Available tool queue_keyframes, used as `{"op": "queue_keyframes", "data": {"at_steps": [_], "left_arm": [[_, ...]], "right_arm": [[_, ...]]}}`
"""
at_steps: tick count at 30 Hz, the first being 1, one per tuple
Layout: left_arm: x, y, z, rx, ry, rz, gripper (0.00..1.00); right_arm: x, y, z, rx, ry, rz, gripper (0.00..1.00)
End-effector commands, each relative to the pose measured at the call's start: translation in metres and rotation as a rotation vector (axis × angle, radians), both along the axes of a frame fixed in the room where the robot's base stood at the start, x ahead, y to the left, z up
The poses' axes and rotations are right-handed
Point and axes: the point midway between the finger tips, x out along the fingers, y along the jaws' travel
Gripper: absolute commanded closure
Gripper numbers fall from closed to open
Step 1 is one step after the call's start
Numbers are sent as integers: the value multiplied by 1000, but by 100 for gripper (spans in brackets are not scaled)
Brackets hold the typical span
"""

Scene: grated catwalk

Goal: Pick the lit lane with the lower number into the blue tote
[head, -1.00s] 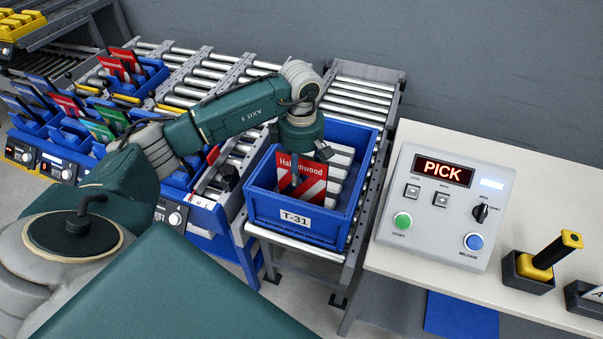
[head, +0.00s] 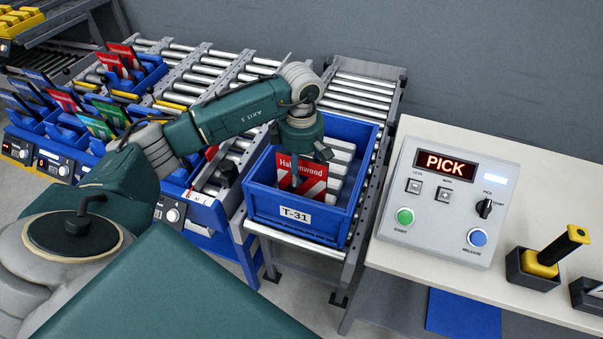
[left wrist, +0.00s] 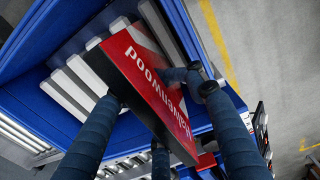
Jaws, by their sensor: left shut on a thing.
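The blue tote (head: 297,229), labelled T-31, stands on the roller conveyor, with white ribbed slots inside. A red and white packet reading Halenwood (head: 307,168) is upright in the tote's opening. My left gripper (head: 302,172) reaches down into the tote from above, its fingers on the packet. In the left wrist view the dark fingers close around the red packet (left wrist: 150,85), with the tote's blue wall (left wrist: 40,40) behind it. Whether the packet's lower edge touches the tote floor is hidden. My right gripper is not in view.
A grey control box with a lit PICK display (head: 446,164) stands on the white table (head: 380,262) at the right. A yellow-handled tool (head: 548,255) sits in a dark holder. Lanes of blue bins (head: 65,135) with coloured packets and small number displays lie at the left.

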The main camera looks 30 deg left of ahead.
Motion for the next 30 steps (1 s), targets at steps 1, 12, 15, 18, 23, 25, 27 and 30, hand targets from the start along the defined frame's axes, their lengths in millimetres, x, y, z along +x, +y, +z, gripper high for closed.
{"op": "queue_keyframes", "data": {"at_steps": [1,12,15,18,23,25,27,30], "left_arm": [[0,0,-4,0,0,0,94],[0,0,-18,0,0,0,94],[0,0,-22,0,-1,0,94],[0,0,-26,0,-1,0,94],[0,0,-33,-1,-1,0,94],[0,0,-34,-1,-1,0,94],[0,0,-32,-1,-1,0,94],[0,0,-33,0,-1,0,60]], "right_arm": [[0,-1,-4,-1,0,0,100],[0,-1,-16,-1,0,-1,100],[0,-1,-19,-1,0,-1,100],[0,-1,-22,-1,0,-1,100],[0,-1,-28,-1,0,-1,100],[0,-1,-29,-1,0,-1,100],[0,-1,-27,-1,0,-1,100],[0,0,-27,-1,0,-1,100]]}}
